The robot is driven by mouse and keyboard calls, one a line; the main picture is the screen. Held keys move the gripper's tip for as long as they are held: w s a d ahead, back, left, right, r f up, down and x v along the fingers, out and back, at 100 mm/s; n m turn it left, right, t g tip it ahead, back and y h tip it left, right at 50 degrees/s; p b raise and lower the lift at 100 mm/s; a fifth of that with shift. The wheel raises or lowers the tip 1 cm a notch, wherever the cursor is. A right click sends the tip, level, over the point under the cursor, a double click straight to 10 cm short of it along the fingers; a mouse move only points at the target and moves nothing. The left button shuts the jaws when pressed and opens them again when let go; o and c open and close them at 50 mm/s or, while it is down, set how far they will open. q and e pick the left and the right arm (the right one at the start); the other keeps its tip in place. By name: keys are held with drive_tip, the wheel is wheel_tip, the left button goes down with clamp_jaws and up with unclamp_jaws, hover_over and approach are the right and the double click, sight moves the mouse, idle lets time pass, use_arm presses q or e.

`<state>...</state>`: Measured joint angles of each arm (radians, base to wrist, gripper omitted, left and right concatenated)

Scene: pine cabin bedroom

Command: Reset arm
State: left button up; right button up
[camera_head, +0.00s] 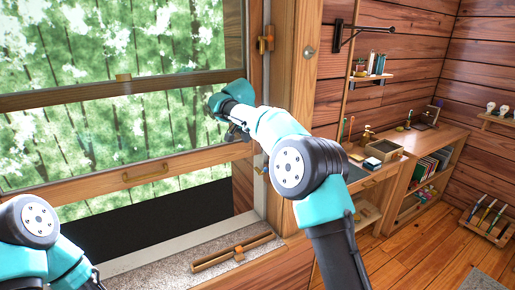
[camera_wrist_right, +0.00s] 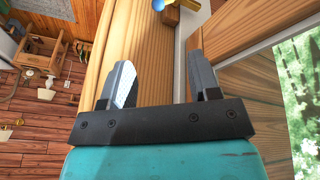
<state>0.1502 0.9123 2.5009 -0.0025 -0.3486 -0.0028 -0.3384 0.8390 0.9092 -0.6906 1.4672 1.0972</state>
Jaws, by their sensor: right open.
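My right gripper (camera_head: 236,132) is in front of the wooden window frame, near the right end of the lower sash. In the right wrist view my right gripper (camera_wrist_right: 161,75) has its two fingers apart with nothing between them. Wood of the window frame (camera_wrist_right: 155,45) lies behind the fingers. My left arm (camera_head: 35,225) shows at the lower left of the head view; its gripper is out of sight.
The lower sash (camera_head: 75,190) has a brass handle (camera_head: 145,173) and sits above a dark opening. A brass latch (camera_head: 265,40) is on the right jamb. A wooden bar (camera_head: 225,255) lies on the sill. A desk and shelf (camera_head: 435,150) stand at right.

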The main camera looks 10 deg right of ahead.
drive_tip(key=shift+s+a+r, duration=0.1)
drive_tip(key=shift+a+r, duration=0.05)
drive_tip(key=shift+r, duration=0.3)
drive_tip(key=shift+f, duration=0.1)
wheel_tip(320, 180, down, 21)
drive_tip(key=s+n+g+y, duration=0.1)
drive_tip(key=n+y, duration=0.2)
drive_tip(key=n, duration=0.1)
drive_tip(key=s+f+n+y, duration=0.1)
drive_tip(key=s+f, duration=0.4)
drive_tip(key=f, duration=0.3)
drive_tip(key=s+f+n+y, duration=0.1)
drive_tip(key=s+f, duration=0.3)
drive_tip(key=f, duration=0.4)
drive_tip(key=s+d+f+y, duration=0.2)
drive_tip(key=s+f, duration=0.8)
drive_tip(key=s, duration=0.4)
drive_tip(key=s+d+f, duration=0.1)
drive_tip(key=s+f, duration=0.1)
drive_tip(key=s, duration=0.7)
drive_tip(key=s+d+f, duration=0.1)
drive_tip(key=s, duration=0.8)
drive_tip(key=shift+s+d+f, duration=0.3)
drive_tip(key=shift+d+f, duration=0.1)
